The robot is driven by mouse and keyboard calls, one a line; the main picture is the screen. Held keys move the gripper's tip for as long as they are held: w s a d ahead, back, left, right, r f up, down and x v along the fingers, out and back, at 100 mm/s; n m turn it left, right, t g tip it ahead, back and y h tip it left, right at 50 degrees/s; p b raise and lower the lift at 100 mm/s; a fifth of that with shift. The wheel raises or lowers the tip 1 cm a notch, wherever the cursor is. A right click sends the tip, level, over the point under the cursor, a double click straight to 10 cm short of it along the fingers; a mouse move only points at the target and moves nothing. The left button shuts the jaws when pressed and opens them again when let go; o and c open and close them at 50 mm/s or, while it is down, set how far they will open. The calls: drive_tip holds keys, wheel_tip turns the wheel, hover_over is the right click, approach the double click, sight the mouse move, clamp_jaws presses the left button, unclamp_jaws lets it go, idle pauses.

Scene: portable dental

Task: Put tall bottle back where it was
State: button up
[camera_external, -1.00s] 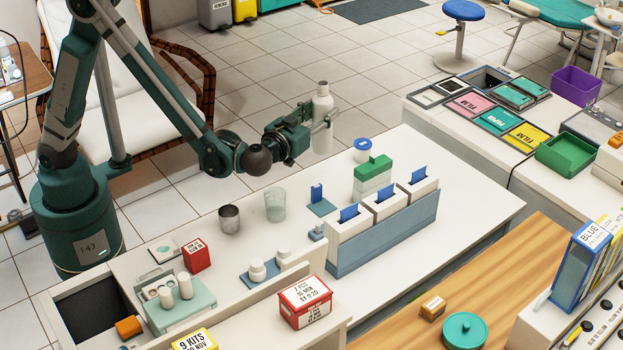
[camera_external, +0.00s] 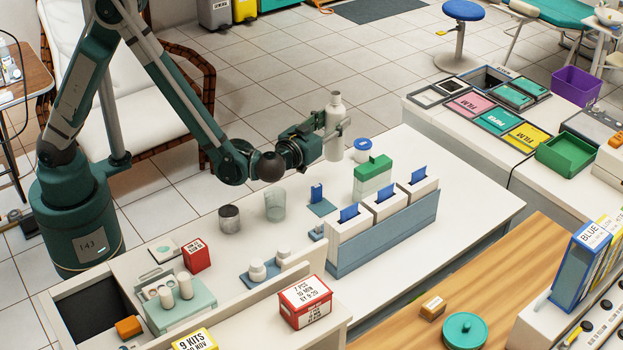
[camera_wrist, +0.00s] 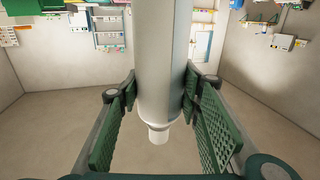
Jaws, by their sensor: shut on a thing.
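The tall bottle (camera_external: 334,112) is white with a narrower neck and cap. It stands upright in my gripper (camera_external: 334,128), whose fingers are shut around its body. In the external view the bottle appears against the floor tiles and the back edge of the white counter (camera_external: 440,185). I cannot tell its exact height above the counter. In the wrist view the bottle (camera_wrist: 163,70) runs down the middle between the two green textured finger pads of my gripper (camera_wrist: 160,100).
A steel cup (camera_external: 229,219) and a clear beaker (camera_external: 275,206) stand left of the bottle. A blue-lidded jar (camera_external: 362,150), a green-topped box (camera_external: 373,175) and a rack of white boxes (camera_external: 385,238) stand to its right. Some counter between beaker and jar is bare.

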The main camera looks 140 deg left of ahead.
sight(329, 152)
drive_tip(key=shift+f, duration=0.1)
idle(0.3)
drive_tip(key=shift+f+b, duration=0.75)
drive_tip(key=shift+f, duration=2.35)
drive_tip(key=shift+f+b, duration=0.5)
drive_tip(key=shift+f, duration=1.55)
drive_tip(key=o, duration=1)
drive_tip(key=shift+r, duration=0.25)
